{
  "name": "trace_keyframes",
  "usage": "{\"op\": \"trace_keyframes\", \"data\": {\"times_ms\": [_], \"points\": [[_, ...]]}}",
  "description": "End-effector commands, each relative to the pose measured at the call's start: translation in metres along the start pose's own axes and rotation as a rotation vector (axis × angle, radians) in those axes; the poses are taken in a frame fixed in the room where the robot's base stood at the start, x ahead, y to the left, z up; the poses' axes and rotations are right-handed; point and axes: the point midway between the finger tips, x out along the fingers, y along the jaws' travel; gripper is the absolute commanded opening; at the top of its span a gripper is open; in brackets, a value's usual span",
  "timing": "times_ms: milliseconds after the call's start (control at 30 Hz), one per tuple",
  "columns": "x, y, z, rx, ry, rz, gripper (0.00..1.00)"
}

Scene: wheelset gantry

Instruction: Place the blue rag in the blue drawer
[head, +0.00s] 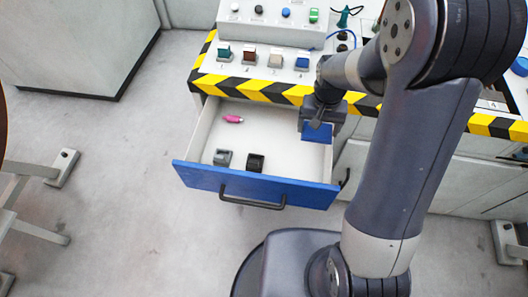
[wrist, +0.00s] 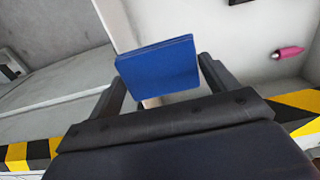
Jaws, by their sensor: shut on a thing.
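The blue drawer (head: 200,177) is pulled out, with a blue front, a black handle and a white inside. My gripper (head: 317,127) is over the right part of the open drawer. It is shut on the blue rag (head: 316,133), a small folded blue square. In the wrist view the rag (wrist: 158,68) sits between the two dark fingers of my gripper (wrist: 160,85). The gap between the rag and the drawer floor cannot be told exactly.
A pink item (head: 233,119), a grey part (head: 223,158) and a black part (head: 256,163) lie in the drawer. Above it is a counter edge with yellow-black stripes (head: 255,91) and a control panel (head: 262,38). The drawer's middle floor is clear.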

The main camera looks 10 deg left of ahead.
Motion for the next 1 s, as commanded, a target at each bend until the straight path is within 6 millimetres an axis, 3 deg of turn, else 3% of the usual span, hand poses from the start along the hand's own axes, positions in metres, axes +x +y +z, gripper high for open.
{"op": "trace_keyframes", "data": {"times_ms": [33,100,400,533,800,1000], "points": [[0.020,-0.009,0.005,-0.004,0.003,-0.001,0.60],[0.028,-0.018,0.012,0.000,0.002,0.000,0.60],[0.048,-0.043,0.035,0.012,0.002,-0.001,0.60],[0.054,-0.046,0.038,0.014,-0.001,0.000,0.60],[0.102,-0.046,0.039,0.015,-0.003,0.001,0.60],[0.116,-0.047,0.039,0.015,-0.001,0.001,0.60]]}}
